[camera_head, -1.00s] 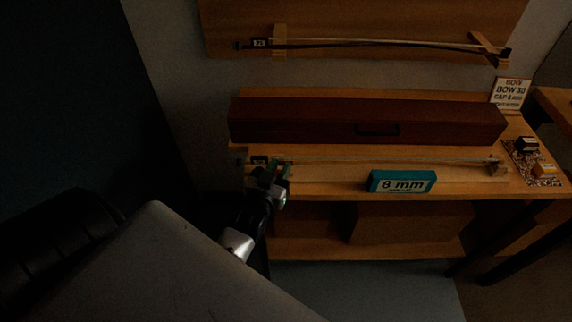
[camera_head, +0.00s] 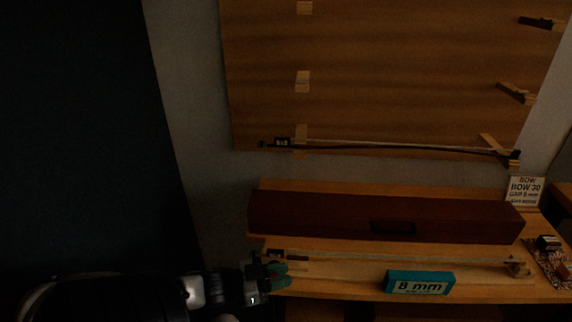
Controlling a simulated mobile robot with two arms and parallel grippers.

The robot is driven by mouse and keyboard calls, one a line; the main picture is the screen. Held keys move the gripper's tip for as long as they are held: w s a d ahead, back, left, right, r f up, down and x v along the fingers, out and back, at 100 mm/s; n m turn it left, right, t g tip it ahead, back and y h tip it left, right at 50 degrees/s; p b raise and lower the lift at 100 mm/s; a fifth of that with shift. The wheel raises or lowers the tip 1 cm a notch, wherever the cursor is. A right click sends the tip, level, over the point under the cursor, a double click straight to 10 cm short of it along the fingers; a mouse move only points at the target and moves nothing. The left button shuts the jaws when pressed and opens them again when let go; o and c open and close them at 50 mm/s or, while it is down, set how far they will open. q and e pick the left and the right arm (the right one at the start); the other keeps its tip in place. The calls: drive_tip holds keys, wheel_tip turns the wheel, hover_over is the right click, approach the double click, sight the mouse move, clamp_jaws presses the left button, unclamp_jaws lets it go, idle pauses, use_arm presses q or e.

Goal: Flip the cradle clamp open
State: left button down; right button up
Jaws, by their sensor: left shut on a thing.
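A bow (camera_head: 400,260) lies along a low wooden cradle at the front of the bench, its dark frog (camera_head: 275,254) at the left and its tip in a small wooden block (camera_head: 518,268) at the right. My left gripper (camera_head: 283,276), with green fingertips, is just in front of the frog end. It is shut on a small part there, which looks to be the cradle clamp; the fingers and the dim light mostly hide it. I cannot tell the clamp's angle. My right gripper is out of view.
A teal block marked 8 mm (camera_head: 419,283) stands in front of the bow. A long dark red case (camera_head: 320,215) lies behind it. Another bow (camera_head: 400,147) hangs on the wall board. A BOW 30 card (camera_head: 525,190) stands at right.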

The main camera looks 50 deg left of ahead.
use_arm(q)
drive_tip(key=shift+s+a+m+g+h, duration=0.15)
drive_tip(key=shift+s+m+g+h, duration=0.2)
drive_tip(key=shift+m+h, duration=0.4)
drive_tip(key=shift+h, duration=0.25)
drive_tip(key=c, duration=0.9)
unclamp_jaws()
drive_tip(key=shift+c, duration=0.2)
drive_tip(key=v, duration=1)
drive_tip(key=shift+s+a, duration=0.25)
drive_tip(key=shift+r, duration=0.1)
